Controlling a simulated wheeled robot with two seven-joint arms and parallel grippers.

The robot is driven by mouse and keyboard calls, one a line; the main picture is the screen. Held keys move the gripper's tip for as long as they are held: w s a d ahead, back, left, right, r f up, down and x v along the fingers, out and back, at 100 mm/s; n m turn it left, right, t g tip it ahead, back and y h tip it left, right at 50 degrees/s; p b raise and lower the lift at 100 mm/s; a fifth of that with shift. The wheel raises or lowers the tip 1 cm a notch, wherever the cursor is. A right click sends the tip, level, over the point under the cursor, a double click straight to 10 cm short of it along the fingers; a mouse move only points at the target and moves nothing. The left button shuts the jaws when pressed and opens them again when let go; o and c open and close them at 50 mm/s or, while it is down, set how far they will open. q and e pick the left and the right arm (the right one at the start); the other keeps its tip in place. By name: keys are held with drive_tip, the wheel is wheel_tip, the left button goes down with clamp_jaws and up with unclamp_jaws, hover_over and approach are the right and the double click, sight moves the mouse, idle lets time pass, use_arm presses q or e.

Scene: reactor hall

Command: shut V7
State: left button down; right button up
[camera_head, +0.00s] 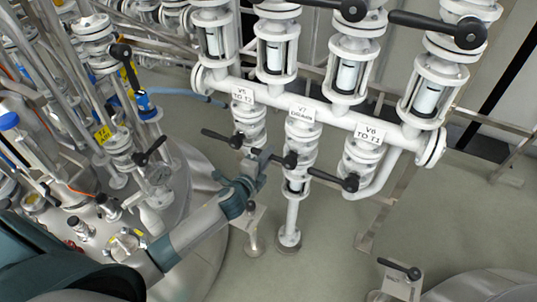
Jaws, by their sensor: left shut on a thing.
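The valve V7 (300,143) is on the middle vertical pipe, under the white label "V7 DRAIN" (302,113). Its black lever handle (289,160) has its round hub in front of the valve and points left, crosswise to the upright pipe. My left gripper (262,158) is shut on the left part of this lever; its fingers hide the lever's end. My left arm reaches in from the lower left. My right gripper is not in view.
The V5 lever (218,136) is just left of my gripper, and the V6 lever (330,177) is to the right; both point left. A white horizontal pipe (330,115) runs above. Metal vessels with fittings stand at left. Grey floor (330,270) is open at lower middle.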

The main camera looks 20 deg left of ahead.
use_arm(q)
drive_tip(key=shift+w+a+r, duration=0.1)
drive_tip(key=shift+r, duration=0.3)
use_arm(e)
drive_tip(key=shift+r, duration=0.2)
use_arm(q)
drive_tip(key=c, duration=1.7)
unclamp_jaws()
drive_tip(key=shift+o, duration=0.3)
drive_tip(key=shift+f, duration=0.15)
drive_tip(key=shift+s, duration=0.2)
